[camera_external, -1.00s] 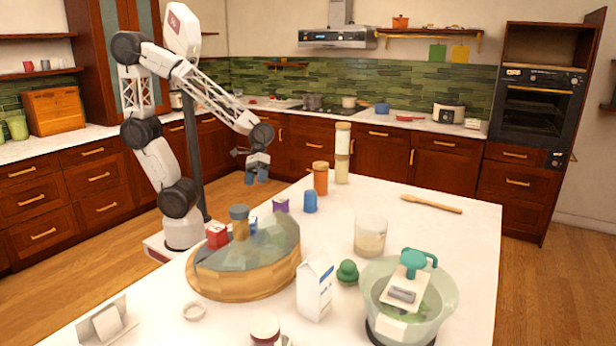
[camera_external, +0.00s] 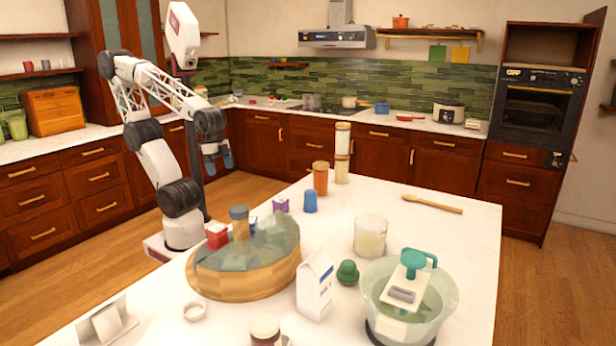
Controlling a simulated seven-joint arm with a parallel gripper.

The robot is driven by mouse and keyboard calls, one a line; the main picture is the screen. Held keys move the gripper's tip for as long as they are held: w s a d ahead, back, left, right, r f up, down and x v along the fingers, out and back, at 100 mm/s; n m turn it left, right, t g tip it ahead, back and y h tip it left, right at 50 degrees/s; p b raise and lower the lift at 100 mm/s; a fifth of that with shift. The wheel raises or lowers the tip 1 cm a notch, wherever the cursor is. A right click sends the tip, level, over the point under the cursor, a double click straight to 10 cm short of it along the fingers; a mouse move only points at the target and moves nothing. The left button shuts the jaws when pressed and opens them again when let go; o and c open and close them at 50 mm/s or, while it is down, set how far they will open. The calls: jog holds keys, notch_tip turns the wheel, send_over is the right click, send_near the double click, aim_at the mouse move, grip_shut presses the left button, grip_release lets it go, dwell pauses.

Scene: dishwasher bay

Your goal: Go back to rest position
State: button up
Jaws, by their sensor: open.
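My gripper (camera_external: 217,160) hangs at the end of my folded arm, in the left half of the external view. Its blue fingertips point down, are spread apart and hold nothing. It is over the floor side beyond the far left edge of the white island (camera_external: 440,222), clear of the things on the island. My arm stands behind the island with its elbow raised high.
A wooden tray with a glass lid (camera_external: 240,287) sits at the island's near left. A milk carton (camera_external: 315,285), a green bowl (camera_external: 447,300), a glass jar (camera_external: 370,236) and tall containers (camera_external: 342,150) stand on it. A wooden spoon (camera_external: 432,204) lies at the right.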

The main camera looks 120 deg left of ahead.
jog(key=shift+s+r+m, duration=0.15)
jog(key=shift+s+m, duration=0.05)
jog(key=shift+m, duration=0.1)
